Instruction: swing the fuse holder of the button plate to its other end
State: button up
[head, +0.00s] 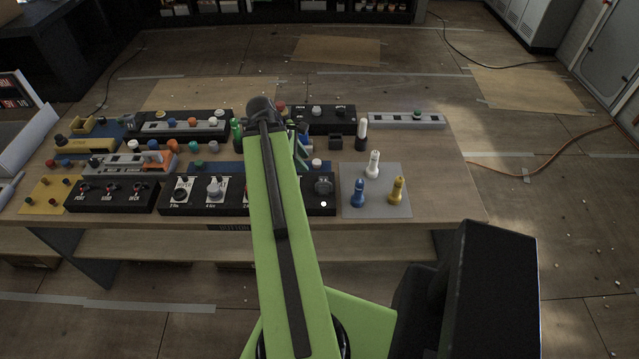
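Several plates with buttons stand on the wooden bench. A black plate (341,112) at the back right carries red, white and dark knobs. A longer black plate (228,119) at the back left has coloured buttons along a grey strip. I cannot tell for certain which is the button plate. No fuse holder can be made out for sure; a small dark block (335,143) stands in front of the back right plate. My green arm reaches over the middle of the bench and covers part of the plates. My gripper cannot be made out; the arm hides that area.
A grey mat (376,205) holds white, blue and yellow pegs at the right. Black switch panels (112,194) line the front edge. A grey rail (405,120) lies at the back right. The bench's right end (447,185) is clear. A cable (545,173) lies on the floor.

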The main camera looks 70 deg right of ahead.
aim_at(319, 184)
jog(key=b+x, duration=1.1)
jog(key=x, duration=0.3)
jog(key=shift+r, duration=0.1)
grip_shut()
dwell(0.7)
